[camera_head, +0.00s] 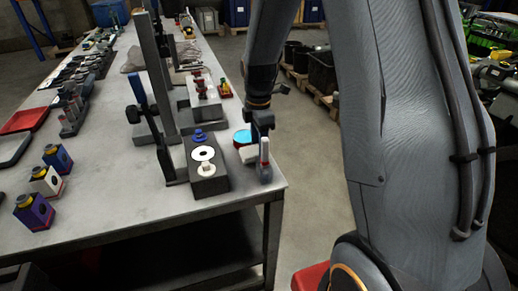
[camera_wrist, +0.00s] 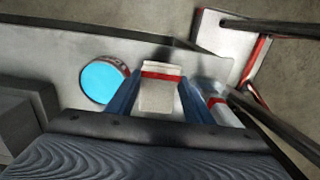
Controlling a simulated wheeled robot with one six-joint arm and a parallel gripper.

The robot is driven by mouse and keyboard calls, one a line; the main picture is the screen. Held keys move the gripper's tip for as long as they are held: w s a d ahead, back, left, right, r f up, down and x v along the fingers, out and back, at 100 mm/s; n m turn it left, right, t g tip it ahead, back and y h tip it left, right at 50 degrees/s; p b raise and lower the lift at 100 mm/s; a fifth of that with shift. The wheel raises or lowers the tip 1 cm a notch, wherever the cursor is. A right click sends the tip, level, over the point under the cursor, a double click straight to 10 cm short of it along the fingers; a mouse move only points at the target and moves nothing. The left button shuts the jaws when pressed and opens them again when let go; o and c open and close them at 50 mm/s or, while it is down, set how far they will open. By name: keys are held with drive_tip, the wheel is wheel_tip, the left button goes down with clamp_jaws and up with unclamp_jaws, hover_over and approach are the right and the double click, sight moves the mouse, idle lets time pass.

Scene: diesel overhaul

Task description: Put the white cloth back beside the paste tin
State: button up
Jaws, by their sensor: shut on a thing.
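The paste tin (camera_head: 243,139) has a bright blue lid and stands near the table's right edge. It also shows left of my fingers in the wrist view (camera_wrist: 101,80), apart from them. My gripper (camera_wrist: 160,102) points down close to the tin. It is shut on the white cloth (camera_wrist: 160,93), a pale bundle with a red band, between its two blue fingers. In the head view my gripper (camera_head: 263,153) is at the right table corner. I cannot tell whether the cloth touches the table.
A pale thing with a red band (camera_wrist: 220,105) lies right of my fingers. A dark block (camera_head: 207,180) with a white disc and spool stands left of the tin. A tall grey post (camera_head: 153,65) rises behind it. The table (camera_head: 120,215) is bare in front.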

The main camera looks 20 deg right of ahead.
drive_tip(key=shift+f, duration=0.9)
drive_tip(key=shift+f, duration=0.1)
drive_tip(key=o, duration=0.7)
drive_tip(key=shift+o, duration=0.2)
wheel_tip(320, 180, up, 12)
drive_tip(key=b, duration=0.3)
drive_tip(key=shift+r, duration=0.25)
